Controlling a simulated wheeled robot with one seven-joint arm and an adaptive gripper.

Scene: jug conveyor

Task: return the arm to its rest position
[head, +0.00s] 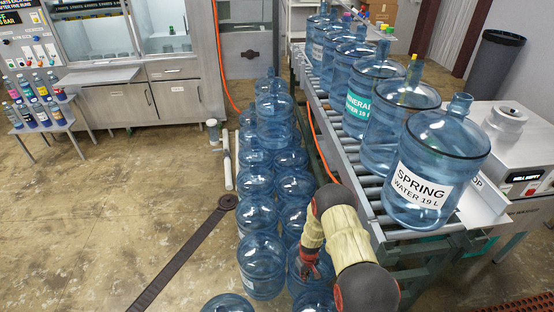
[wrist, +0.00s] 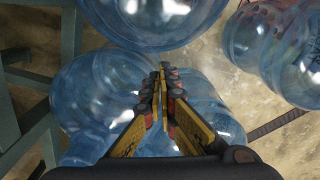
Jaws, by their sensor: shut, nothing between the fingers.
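My arm reaches forward from the lower right in the head view, bent, with my gripper (head: 309,266) pointing down over the group of blue jugs on the floor. In the wrist view my gripper (wrist: 166,75) is shut, its yellow and black fingers together, with nothing between them. Blue floor jugs lie below and around the fingers, one at the left (wrist: 88,105) and one at the top (wrist: 160,18). I cannot tell whether the fingertips touch a jug.
A roller conveyor (head: 355,182) at the right carries several large jugs, the nearest labelled spring water (head: 436,165). Several floor jugs (head: 257,215) stand in rows left of it. A dark strip (head: 180,258) lies on the open floor. A grey bin (head: 494,66) stands at the back right.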

